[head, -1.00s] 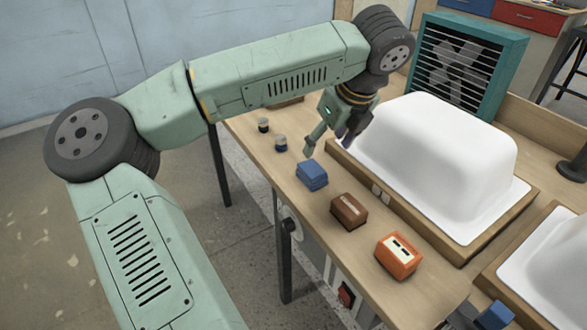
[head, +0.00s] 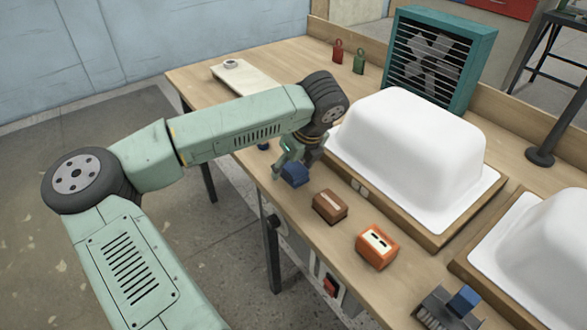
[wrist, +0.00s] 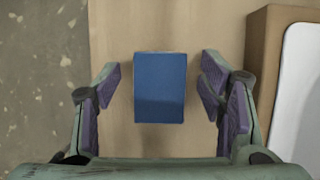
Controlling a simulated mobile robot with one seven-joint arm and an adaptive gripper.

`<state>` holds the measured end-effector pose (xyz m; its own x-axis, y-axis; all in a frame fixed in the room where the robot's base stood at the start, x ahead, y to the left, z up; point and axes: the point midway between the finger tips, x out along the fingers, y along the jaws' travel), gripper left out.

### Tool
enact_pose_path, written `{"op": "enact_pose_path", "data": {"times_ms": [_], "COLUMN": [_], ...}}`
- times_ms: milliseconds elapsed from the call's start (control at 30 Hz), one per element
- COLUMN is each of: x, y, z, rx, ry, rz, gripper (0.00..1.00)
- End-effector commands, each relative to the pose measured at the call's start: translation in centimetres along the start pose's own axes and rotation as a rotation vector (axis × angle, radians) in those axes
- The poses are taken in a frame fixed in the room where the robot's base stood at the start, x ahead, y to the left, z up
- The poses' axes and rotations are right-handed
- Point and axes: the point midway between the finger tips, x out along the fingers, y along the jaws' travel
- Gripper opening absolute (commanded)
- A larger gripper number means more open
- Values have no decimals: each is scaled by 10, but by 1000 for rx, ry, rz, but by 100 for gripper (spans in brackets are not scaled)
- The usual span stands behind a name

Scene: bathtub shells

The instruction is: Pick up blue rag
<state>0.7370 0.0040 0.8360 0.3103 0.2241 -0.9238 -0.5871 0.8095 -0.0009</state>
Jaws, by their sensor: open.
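The blue rag (head: 295,175) is a small folded block lying on the wooden bench near its front edge. In the wrist view the blue rag (wrist: 160,87) lies between the two open fingers, with a gap on each side. My gripper (head: 287,168) is over the rag in the head view and partly covers it. In the wrist view my gripper (wrist: 161,90) is open and empty, with purple pads facing the rag. How high the fingertips are above the bench is hard to tell.
A white tub shell (head: 410,140) on a wooden base stands right of the rag. A brown block (head: 330,207) and an orange block (head: 377,246) lie nearer along the bench. A teal fan (head: 440,60) and red and green tags (head: 338,51) are behind.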

Motion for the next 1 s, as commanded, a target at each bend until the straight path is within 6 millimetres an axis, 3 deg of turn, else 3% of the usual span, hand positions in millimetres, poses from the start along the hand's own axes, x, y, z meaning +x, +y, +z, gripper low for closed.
{"op": "enact_pose_path", "data": {"times_ms": [100,867,1000], "x": [0,0,0], "y": [0,0,0], "z": [0,0,0], "rx": [0,0,0], "ry": [0,0,0], "rz": [0,0,0], "gripper": [63,12,12]}}
